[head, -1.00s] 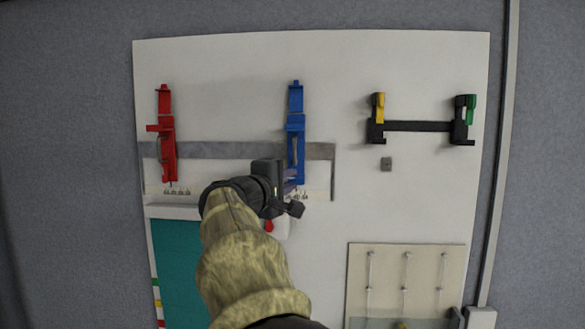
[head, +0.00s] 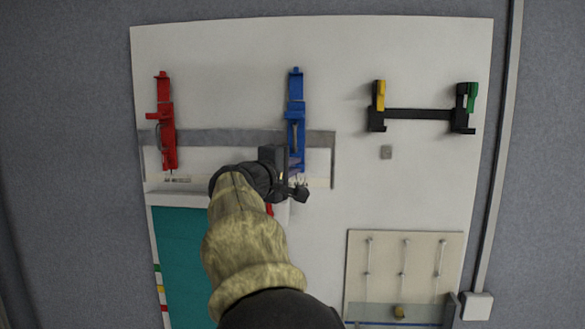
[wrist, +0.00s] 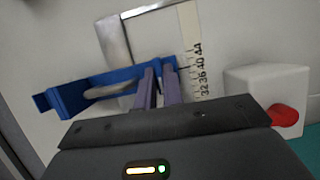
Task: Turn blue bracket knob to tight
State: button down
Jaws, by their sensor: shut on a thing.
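The blue bracket (head: 296,112) hangs upright on the white board, on a grey rail. In the wrist view the blue bracket (wrist: 90,88) runs from the left to my fingers. My gripper (head: 294,166) is at the bracket's lower end. In the wrist view my gripper (wrist: 159,85) has its two purple-grey fingers close together at the bracket's right end, shut on a part there. I take this part to be the knob; the fingers hide it.
A printed number scale (wrist: 196,60) is beside the fingers. A white box with a red button (wrist: 286,115) stands close at the right in the wrist view. A red bracket (head: 165,125) is on the left, a black holder (head: 418,114) on the right.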

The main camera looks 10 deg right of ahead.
jog(key=shift+m, duration=0.4)
jog(key=m+y+b, duration=0.1)
jog(key=m+y, duration=0.1)
jog(key=m, duration=0.2)
jog(key=m+y+b, duration=0.2)
jog(key=m, duration=0.2)
jog(key=m+y+b, duration=0.2)
jog(key=m+y, duration=0.1)
jog(key=m, duration=0.1)
jog(key=shift+s+d+r+g, duration=0.1)
jog(key=shift+d+r+g, duration=0.05)
jog(key=shift+d+g, duration=0.2)
jog(key=shift+m, duration=0.3)
jog(key=c, duration=1.8)
grip_release()
jog(key=shift+r, duration=0.1)
jog(key=shift+s+a, duration=0.1)
